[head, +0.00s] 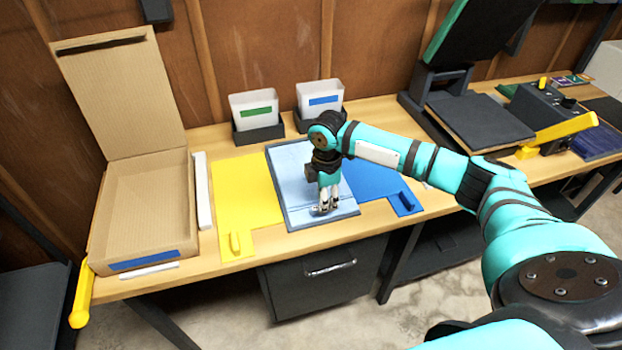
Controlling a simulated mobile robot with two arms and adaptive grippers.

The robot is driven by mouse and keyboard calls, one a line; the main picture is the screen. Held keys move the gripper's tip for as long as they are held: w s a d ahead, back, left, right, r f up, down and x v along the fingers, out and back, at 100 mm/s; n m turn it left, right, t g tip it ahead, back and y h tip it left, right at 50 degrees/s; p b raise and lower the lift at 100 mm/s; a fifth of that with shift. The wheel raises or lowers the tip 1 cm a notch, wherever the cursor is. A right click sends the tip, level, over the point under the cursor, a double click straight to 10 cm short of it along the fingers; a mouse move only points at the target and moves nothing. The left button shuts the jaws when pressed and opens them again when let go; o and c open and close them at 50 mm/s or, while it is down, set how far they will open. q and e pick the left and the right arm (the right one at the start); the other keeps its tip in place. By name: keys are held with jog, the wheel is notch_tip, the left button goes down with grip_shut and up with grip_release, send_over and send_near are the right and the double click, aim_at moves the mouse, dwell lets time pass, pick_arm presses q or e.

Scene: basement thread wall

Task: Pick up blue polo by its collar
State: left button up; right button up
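A light blue folded cloth that looks like the blue polo (290,178) lies flat on the middle panel of a folding board (293,224). My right gripper (327,207) points down over the near part of the polo, with its fingertips at or very close to the cloth. The fingers and wrist hide part of the polo, and the collar cannot be made out clearly. Whether the fingers are open or shut on cloth is too small to tell. My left gripper is out of view.
The board has a yellow left flap (245,190) and a blue right flap (378,182). An open cardboard box (148,200) stands at left. Two white bins (254,109) (320,97) stand behind. A black press (470,120) and control box (545,108) are at right.

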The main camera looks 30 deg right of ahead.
jog(key=shift+f, duration=0.95)
grip_shut()
jog(key=shift+r, duration=0.1)
